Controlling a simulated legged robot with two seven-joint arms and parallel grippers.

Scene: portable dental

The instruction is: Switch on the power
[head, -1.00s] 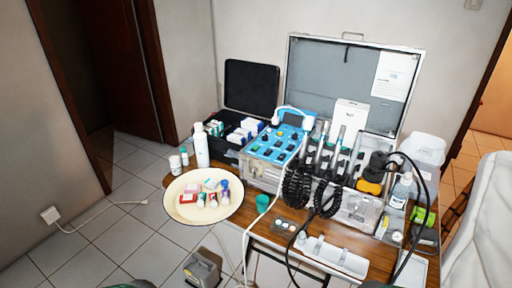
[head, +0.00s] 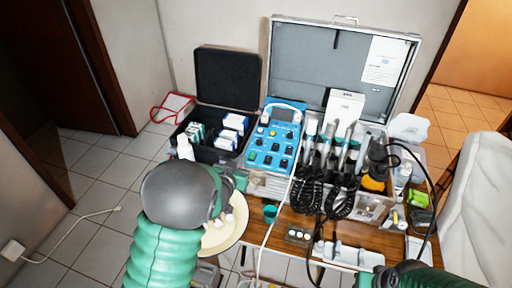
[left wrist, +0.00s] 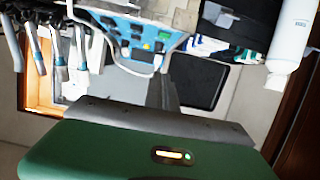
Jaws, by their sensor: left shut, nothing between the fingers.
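I cannot tell which control is the power switch. My left gripper (head: 238,181) is shut and empty, close to the panel's front left corner. Its fingers are partly hidden by my wrist in the head view. In the left wrist view its grey front (left wrist: 165,115) points towards the panel, with a gap visible. My right arm shows at the bottom right edge; its gripper is out of view.
A black case (head: 227,85) with boxes stands left of the panel. A white bottle (head: 185,147) and round tray (head: 228,232) are near my left arm. Handpieces with coiled black hoses (head: 311,190) stand right of the panel. A white hose crosses its front.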

